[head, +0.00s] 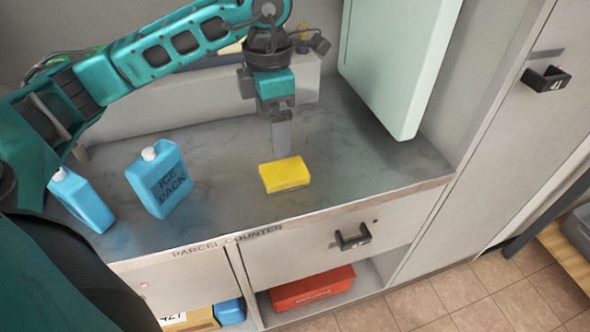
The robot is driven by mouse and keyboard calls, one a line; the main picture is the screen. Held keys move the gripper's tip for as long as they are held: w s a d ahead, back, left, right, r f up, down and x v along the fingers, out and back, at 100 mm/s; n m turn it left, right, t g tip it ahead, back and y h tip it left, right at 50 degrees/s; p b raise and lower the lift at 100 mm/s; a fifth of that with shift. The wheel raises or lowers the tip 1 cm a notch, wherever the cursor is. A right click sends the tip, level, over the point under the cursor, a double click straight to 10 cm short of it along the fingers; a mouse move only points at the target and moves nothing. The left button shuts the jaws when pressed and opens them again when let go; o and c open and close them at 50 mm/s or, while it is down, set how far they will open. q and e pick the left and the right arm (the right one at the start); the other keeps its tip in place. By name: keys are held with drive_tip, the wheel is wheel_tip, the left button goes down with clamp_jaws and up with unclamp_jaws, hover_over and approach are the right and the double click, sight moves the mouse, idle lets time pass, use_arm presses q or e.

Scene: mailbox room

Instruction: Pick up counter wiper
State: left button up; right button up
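A yellow sponge-like block (286,176), which looks like the counter wiper, lies flat on the grey parcel counter (225,195) near its front edge. My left gripper (282,145) points straight down just behind the block, and its fingertips appear close to the block's far edge. The fingers line up one behind the other in this view, so I cannot tell whether they are apart. The block still lies on the counter. My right gripper is not in view.
Two blue ice packs (160,180) (82,200) stand on the counter at the left. A pale green panel (395,65) stands at the back right. A drawer with a dark handle (352,237) is below. A red box (312,288) sits under the drawer. Counter to the block's right is clear.

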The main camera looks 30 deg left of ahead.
use_arm(q)
hover_over(277, 171)
wheel_tip(277, 171, down, 6)
drive_tip(key=shift+s+a+f+b, duration=0.1)
drive_tip(key=shift+a+b, duration=0.05)
drive_tip(key=shift+b, duration=0.15)
wheel_tip(277, 171, down, 5)
drive_tip(key=shift+f, duration=0.3)
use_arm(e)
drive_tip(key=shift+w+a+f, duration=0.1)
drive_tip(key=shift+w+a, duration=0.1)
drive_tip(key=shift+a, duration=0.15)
use_arm(q)
drive_tip(key=shift+c, duration=0.4)
drive_tip(key=c, duration=1)
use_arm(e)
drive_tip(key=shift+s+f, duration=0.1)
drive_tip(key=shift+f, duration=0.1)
use_arm(q)
drive_tip(key=shift+r, duration=0.15)
